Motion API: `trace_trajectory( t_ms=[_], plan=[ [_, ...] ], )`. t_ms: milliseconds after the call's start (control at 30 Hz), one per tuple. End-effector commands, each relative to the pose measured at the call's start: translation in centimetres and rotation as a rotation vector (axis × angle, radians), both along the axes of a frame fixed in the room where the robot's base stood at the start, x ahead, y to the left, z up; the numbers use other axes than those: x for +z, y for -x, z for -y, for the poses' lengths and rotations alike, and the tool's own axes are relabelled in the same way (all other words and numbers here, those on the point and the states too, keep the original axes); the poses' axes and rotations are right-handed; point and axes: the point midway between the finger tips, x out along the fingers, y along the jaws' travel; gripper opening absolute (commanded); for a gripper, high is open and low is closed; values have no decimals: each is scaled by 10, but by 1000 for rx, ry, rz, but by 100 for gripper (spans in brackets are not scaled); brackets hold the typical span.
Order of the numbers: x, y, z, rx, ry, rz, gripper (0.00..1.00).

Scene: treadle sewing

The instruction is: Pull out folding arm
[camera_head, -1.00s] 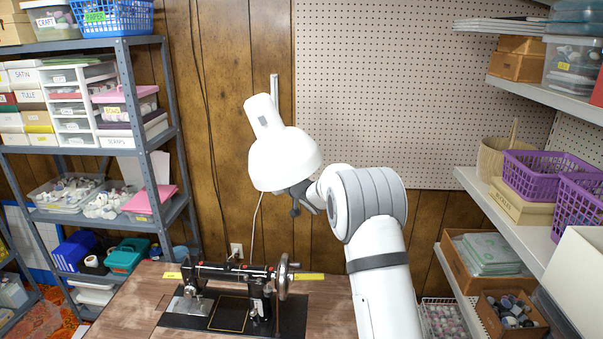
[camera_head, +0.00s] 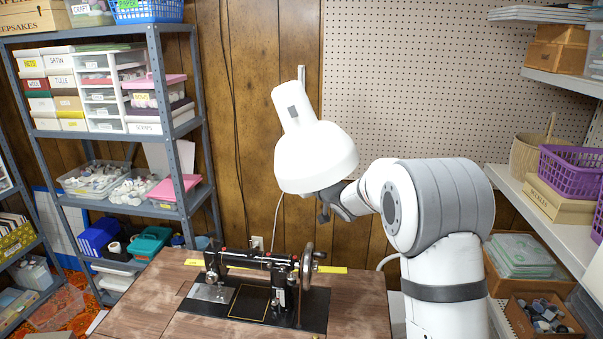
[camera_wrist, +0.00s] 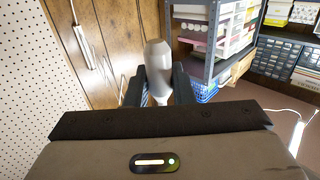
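In the head view a white lamp (camera_head: 317,158) with a domed shade hangs in front of the wood-panelled wall. A thin upright bar (camera_head: 301,73) shows just behind its top. The rest of the lamp's folding arm is hidden or hard to make out. My gripper (camera_head: 335,205) is dark and sits at the lower right edge of the shade, partly hidden by it. In the wrist view my gripper's two dark fingers (camera_wrist: 159,88) stand apart. A grey, rounded lamp part (camera_wrist: 158,60) shows between and beyond them. I cannot tell whether they touch it.
A black sewing machine (camera_head: 283,272) stands on a wooden table (camera_head: 150,300) below the lamp. A grey shelf rack (camera_head: 165,105) loaded with boxes is at left. White shelves (camera_head: 560,222) with baskets are at right. Pegboard (camera_head: 420,80) covers the wall behind my arm.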

Motion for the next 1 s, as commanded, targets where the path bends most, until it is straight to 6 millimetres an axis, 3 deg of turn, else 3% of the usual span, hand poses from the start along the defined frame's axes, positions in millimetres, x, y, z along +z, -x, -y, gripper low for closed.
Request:
trace_trajectory(
  t_ms=[233,533,1000],
  plan=[
    [0,1,-2,3,-1,1,41],
    [-1,5,0,4,0,0,41],
    [0,58,43,2,-1,1,41]
  ],
)
